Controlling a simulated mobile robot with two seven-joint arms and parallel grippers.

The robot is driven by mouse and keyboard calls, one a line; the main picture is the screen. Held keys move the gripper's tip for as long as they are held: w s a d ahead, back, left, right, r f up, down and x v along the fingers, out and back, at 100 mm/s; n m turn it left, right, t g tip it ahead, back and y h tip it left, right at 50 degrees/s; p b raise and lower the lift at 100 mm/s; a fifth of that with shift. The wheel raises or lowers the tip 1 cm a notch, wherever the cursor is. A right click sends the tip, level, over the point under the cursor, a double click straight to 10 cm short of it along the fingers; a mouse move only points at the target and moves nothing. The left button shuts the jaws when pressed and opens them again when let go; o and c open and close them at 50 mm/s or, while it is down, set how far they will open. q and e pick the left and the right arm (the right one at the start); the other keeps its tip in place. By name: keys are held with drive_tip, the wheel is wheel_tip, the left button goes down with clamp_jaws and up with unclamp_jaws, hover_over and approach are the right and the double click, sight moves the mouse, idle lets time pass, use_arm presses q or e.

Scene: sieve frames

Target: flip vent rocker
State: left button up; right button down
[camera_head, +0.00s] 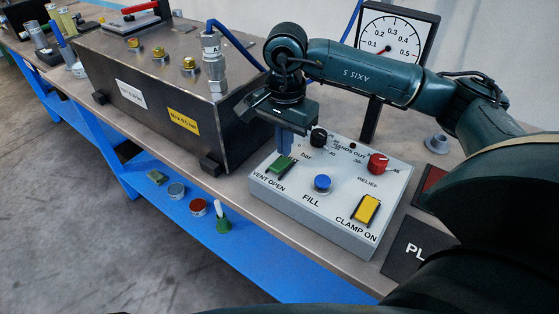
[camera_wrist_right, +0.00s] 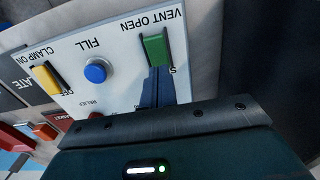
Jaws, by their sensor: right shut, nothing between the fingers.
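The green vent rocker (camera_head: 278,167) sits at the left of the grey control box (camera_head: 335,249), beside the VENT OPEN label. It also shows in the right wrist view (camera_wrist_right: 155,48). My right gripper (camera_head: 284,151) points down at the rocker's far end, away from the VENT OPEN label. Its blue fingers are closed together and empty. In the right wrist view the fingertips (camera_wrist_right: 159,76) overlap that end of the rocker; I cannot tell whether they touch it. The fingers partly hide the label there. My left gripper is not in view.
A blue FILL button (camera_head: 322,183), a yellow clamp rocker (camera_head: 367,209), a red relief knob (camera_head: 377,163) and a black knob (camera_head: 318,138) share the panel. A dark metal case (camera_head: 236,137) stands close on the left. A gauge (camera_head: 390,38) stands behind.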

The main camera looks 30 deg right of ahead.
sight(284, 161)
wheel_tip(284, 161, up, 5)
drive_tip(key=p, duration=0.2)
drive_tip(key=shift+r+p, duration=0.15)
drive_tip(key=shift+p, duration=0.2)
idle(0.4)
